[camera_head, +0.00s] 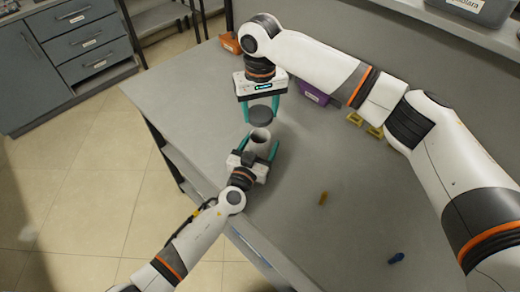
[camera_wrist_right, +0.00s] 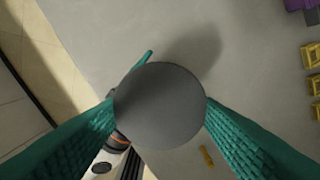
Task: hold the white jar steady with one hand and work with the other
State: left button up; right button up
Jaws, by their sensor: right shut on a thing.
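The white jar (camera_head: 260,146) stands upright on the grey table, its open mouth facing up and its inside dark. The fingers of my left gripper (camera_head: 260,147) are on either side of the jar; I cannot tell if they press on it. My right gripper (camera_head: 260,108) points down, shut on a round dark grey lid (camera_head: 261,114). The lid is just above and slightly behind the jar, apart from it. In the right wrist view the lid (camera_wrist_right: 160,105) sits between the teal fingers and hides most of the jar.
A purple bin (camera_head: 314,94) and an orange bin (camera_head: 230,43) stand at the back. Yellow pieces (camera_head: 375,131) lie at the right. A small orange-yellow piece (camera_head: 323,198) and a blue piece (camera_head: 396,258) lie in front. The table's left edge is near the jar.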

pick_arm(q)
jog(key=c, duration=1.2)
jog(key=shift+c, duration=0.2)
pick_arm(e)
send_over(260, 131)
jog(key=s, duration=0.3)
jog(key=shift+f, duration=2.5)
jog(key=shift+f, duration=0.1)
jog(key=shift+f, duration=0.75)
jog(key=shift+f, duration=0.6)
